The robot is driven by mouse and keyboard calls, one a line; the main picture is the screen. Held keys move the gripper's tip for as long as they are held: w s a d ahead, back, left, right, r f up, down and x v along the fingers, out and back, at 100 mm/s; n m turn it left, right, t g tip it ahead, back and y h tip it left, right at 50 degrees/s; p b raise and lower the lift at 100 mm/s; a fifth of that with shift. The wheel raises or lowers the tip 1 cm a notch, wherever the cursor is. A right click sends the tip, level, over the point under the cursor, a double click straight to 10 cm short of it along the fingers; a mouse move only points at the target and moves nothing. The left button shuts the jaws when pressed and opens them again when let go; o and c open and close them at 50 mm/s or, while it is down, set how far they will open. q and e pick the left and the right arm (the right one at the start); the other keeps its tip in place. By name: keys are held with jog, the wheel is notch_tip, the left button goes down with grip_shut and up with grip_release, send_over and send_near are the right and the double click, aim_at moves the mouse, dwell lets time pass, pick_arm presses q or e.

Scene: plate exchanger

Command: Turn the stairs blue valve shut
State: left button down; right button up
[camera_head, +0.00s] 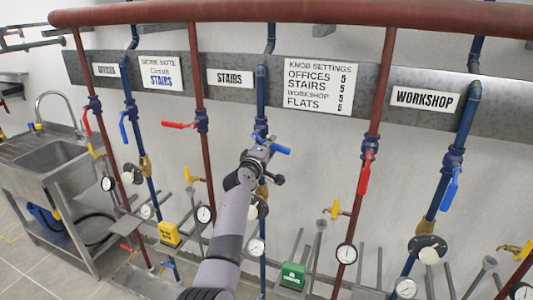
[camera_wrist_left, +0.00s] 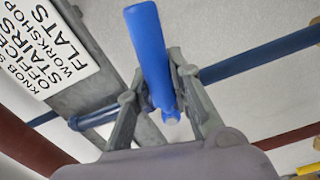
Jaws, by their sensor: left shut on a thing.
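The stairs blue valve sits on the blue pipe (camera_head: 262,98) just right of the STAIRS sign (camera_head: 230,78). Its blue lever handle (camera_head: 281,149) points to the right, across the pipe, slightly tilted down. My left gripper (camera_head: 265,150) reaches up from below and is shut on this handle. In the left wrist view the handle (camera_wrist_left: 146,40) stands between the two fingers of the left gripper (camera_wrist_left: 162,85), its free end sticking out past them. The valve body is partly hidden by my gripper. My right gripper is not in view.
A red-handled valve (camera_head: 180,125) is on the red pipe to the left, and another red handle (camera_head: 363,177) hangs down to the right. The workshop blue handle (camera_head: 451,190) hangs further right. Gauges and small yellow taps are below. A sink (camera_head: 48,152) stands at left.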

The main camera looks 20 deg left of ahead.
pick_arm(q)
jog(key=shift+d+r+n+p, duration=0.15)
jog(key=shift+r+n+p, duration=0.25)
jog(key=shift+r+n, duration=0.15)
jog(key=shift+r+n+p, duration=0.2)
jog(key=shift+n+p, duration=0.2)
jog(key=shift+n, duration=0.35)
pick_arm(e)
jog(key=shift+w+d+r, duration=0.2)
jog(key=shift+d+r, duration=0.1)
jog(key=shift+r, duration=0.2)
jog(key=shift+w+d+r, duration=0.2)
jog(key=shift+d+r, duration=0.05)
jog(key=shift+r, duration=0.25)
pick_arm(q)
jog(key=c, duration=1.4)
grip_release()
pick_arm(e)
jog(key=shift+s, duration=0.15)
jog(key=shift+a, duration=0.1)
